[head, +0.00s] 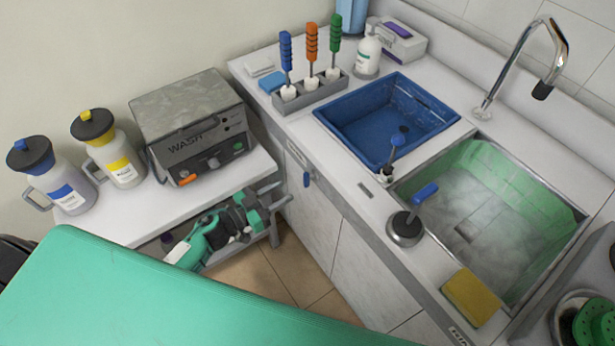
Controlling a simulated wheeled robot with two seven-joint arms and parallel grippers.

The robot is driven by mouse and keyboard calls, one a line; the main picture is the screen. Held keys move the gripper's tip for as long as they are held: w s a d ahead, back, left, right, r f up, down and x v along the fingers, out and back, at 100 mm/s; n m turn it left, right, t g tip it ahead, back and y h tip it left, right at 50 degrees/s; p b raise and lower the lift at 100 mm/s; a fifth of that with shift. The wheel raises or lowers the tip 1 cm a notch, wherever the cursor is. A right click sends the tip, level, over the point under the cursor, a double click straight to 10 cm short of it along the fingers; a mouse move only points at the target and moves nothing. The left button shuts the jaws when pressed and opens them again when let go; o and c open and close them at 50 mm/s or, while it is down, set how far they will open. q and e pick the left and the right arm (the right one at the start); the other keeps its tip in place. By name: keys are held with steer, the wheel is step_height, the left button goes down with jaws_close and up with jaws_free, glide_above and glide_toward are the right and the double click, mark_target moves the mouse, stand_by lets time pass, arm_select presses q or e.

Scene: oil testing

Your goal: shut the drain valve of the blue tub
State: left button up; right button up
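The blue tub (348,134) is set into the white counter, left of the sink. A small blue lever (306,180) hangs down on the counter's front, below a label plate; it looks like the drain valve. I cannot tell from here whether it is open or shut. My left gripper (276,195) is low, left of the lever and apart from it, beside the side table's edge. Its fingers look spread and empty. My teal and dark arm comes in behind it. My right gripper is out of view.
The sink (480,225) with a green lining, a faucet (520,60), a blue-handled stopper (404,229) and a yellow sponge (471,296) are at right. A rack (312,92) stands left of the tub. A grey washer (190,115) and two jugs stand on the side table (140,214).

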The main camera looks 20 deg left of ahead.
mark_target(304, 180)
arm_select(q)
steer(key=p+x, duration=0.1)
steer(key=x, duration=0.8)
jaws_close()
